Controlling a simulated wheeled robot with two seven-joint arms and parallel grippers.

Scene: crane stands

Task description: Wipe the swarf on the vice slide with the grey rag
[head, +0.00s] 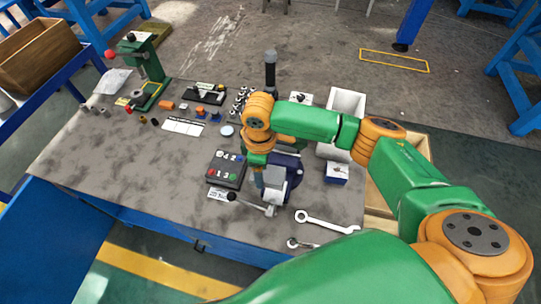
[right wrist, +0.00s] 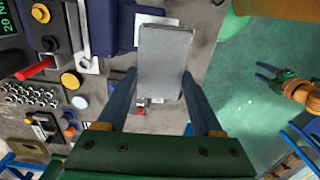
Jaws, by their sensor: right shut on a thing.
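The grey rag (right wrist: 164,62) shows as a flat grey pad between the fingertips of my right gripper (right wrist: 160,80), which is shut on it. In the head view my right gripper (head: 270,174) is over the dark blue vice (head: 291,166) at the right part of the bench. The vice also shows in the right wrist view (right wrist: 108,25), just beyond the rag. The gripper and rag hide much of the vice slide. I cannot make out swarf, or tell whether the rag touches the slide. My left gripper (right wrist: 270,73) shows only in the right wrist view, open and empty, away from the bench.
A vice handle with a black knob (head: 232,197) sticks out to the left. A button box (head: 227,168) stands left of the vice, a wrench (head: 327,222) in front. A white bin (head: 347,102) stands behind right. The bench's left front (head: 100,165) is clear.

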